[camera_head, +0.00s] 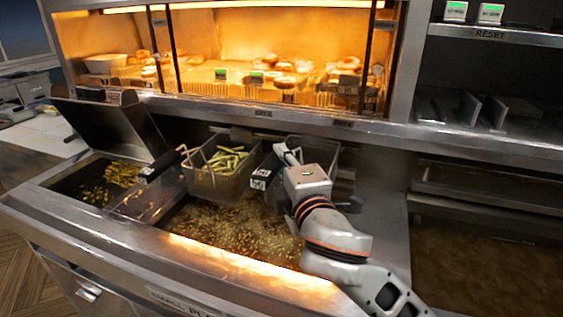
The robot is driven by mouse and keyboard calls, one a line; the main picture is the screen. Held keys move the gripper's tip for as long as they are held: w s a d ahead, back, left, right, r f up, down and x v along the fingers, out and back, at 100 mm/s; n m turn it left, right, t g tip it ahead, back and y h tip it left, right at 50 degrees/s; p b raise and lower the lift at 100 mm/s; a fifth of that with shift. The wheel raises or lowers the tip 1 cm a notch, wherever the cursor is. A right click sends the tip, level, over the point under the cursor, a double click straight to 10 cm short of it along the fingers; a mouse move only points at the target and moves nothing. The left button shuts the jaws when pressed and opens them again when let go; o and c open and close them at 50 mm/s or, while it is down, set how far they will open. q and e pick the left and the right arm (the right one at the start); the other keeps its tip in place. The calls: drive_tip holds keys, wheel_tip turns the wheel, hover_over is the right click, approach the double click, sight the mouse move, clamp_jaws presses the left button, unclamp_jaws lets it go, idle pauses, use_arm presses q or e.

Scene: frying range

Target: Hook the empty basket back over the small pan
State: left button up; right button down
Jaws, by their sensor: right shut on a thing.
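My right gripper (284,158) is shut on the handle of a wire basket (322,152) at the back of the fryer; the arm and wrist hide much of that basket. What shows of its inside looks empty. A black grip with a white label (262,176) sits just left of the gripper. A second basket (215,180), holding green and yellow sticks, hangs beside it on the left, with its black handle (160,165) pointing left. Below them is a pan of bubbling oil (225,222); the front edge bears a partly readable "SMALL" label (183,302). My left gripper is not in view.
A smaller oil well (75,182) with floating yellow pieces lies at the left, with a raised metal lid (112,125) behind it. A lit warming shelf (240,85) with food runs along the back. Bare steel counter (385,190) lies right of the fryer.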

sight(270, 176)
drive_tip(key=shift+w+d+r, duration=0.25)
drive_tip(key=shift+r, duration=0.3)
drive_tip(key=shift+s+a+r, duration=0.1)
drive_tip(key=shift+s, duration=0.05)
drive_tip(key=shift+s+a, duration=0.45)
drive_tip(key=shift+s, duration=0.8)
drive_tip(key=shift+s+a, duration=0.45)
drive_tip(key=shift+s, duration=0.85)
drive_tip(key=shift+s+a, duration=0.45)
drive_tip(key=shift+s, duration=0.8)
drive_tip(key=shift+w, duration=0.1)
